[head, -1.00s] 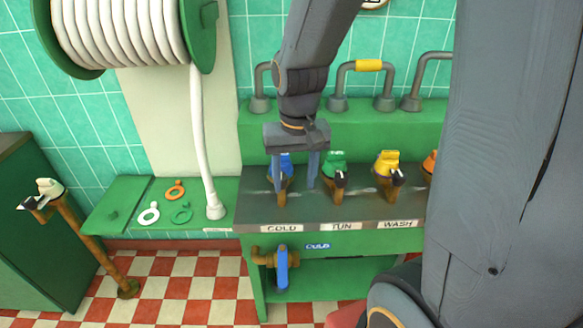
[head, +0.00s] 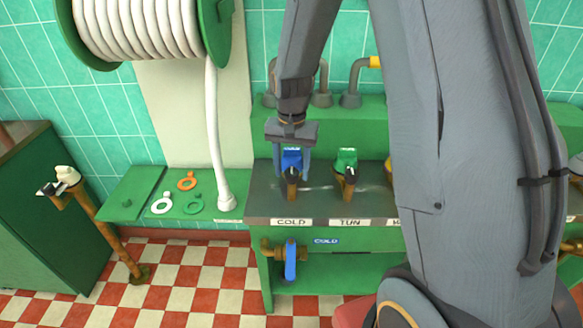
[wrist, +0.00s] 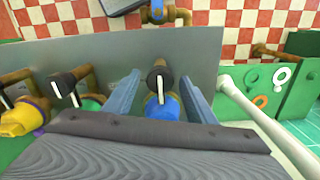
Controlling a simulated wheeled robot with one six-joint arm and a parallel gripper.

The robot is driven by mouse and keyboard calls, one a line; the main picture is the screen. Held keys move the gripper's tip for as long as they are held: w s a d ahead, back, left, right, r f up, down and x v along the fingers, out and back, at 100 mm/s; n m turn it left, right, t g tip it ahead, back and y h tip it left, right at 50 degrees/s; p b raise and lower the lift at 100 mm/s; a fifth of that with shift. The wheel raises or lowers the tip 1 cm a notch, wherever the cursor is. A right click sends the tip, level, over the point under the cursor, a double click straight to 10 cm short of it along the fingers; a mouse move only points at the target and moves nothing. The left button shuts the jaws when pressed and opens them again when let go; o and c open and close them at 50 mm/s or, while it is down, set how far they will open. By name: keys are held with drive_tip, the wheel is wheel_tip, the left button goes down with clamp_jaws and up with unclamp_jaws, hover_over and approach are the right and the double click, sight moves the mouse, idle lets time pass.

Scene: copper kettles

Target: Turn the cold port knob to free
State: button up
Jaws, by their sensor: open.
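The cold port has a blue cap (head: 291,156) and a dark knob (head: 292,175) above the COLD label (head: 291,222). In the wrist view the knob (wrist: 160,77) shows a white pointer line, with the blue cap (wrist: 161,108) close by. My gripper (head: 292,172) points down over this port, open, with one finger on each side. In the wrist view my gripper's fingers (wrist: 160,95) flank the cap and knob with visible gaps. Whether either finger touches the port cannot be told.
The green tun port (head: 346,158) stands to the right. A yellow port (wrist: 22,118) shows in the wrist view. A blue-handled valve (head: 291,262) sits below the bench front. A white hose (head: 213,130) hangs left, beside coloured rings (head: 187,180) on a green shelf.

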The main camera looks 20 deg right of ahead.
drive_tip(key=shift+f, duration=0.25)
drive_tip(key=shift+c, duration=0.2)
drive_tip(key=c, duration=1)
drive_tip(key=shift+n, duration=0.3)
drive_tip(key=n+p, duration=0.1)
drive_tip(key=n, duration=0.3)
drive_tip(key=shift+r, duration=0.1)
drive_tip(key=n+p, duration=0.1)
drive_tip(key=n, duration=0.4)
drive_tip(key=shift+w, duration=0.1)
drive_tip(key=shift+n, duration=0.3)
